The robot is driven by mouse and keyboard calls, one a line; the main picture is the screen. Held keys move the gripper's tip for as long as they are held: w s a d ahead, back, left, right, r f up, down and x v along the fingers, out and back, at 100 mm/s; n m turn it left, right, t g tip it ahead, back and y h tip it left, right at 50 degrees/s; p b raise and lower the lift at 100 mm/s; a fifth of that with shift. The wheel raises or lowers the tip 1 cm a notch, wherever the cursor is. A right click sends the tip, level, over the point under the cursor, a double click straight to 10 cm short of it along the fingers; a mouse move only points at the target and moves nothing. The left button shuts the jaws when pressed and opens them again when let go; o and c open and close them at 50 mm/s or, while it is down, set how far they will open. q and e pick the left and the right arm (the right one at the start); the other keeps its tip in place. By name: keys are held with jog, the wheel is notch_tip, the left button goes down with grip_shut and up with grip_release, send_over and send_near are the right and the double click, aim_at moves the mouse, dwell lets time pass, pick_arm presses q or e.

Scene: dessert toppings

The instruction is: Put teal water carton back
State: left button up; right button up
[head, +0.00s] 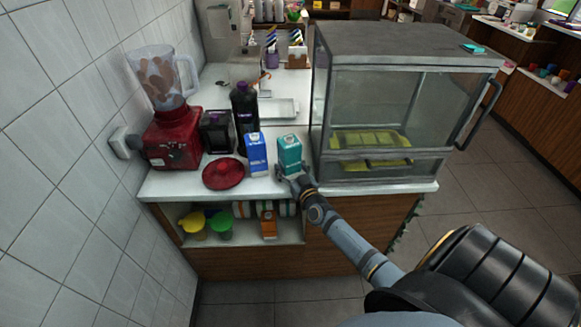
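The teal water carton (290,152) stands upright near the front edge of the white counter, just right of a blue carton. My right arm reaches in from the lower right. Its gripper (289,173) is at the near, lower part of the teal carton, with fingers close to its base. The gripper is small here and partly merges with the carton, so I cannot tell whether it grips it. Whether the carton's base rests on the counter is hidden. My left gripper is not in view.
The blue carton (257,154) stands close on the left, with a red lid or dish (223,174), dark bottle (244,118) and red blender (172,138) beyond it. A glass display case (375,105) stands close on the right. A lower shelf (279,233) holds cups and cartons.

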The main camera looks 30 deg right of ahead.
jog(key=shift+s+r, duration=0.2)
jog(key=s+a+p, duration=0.2)
jog(key=s, duration=0.9)
jog(key=shift+s, duration=0.25)
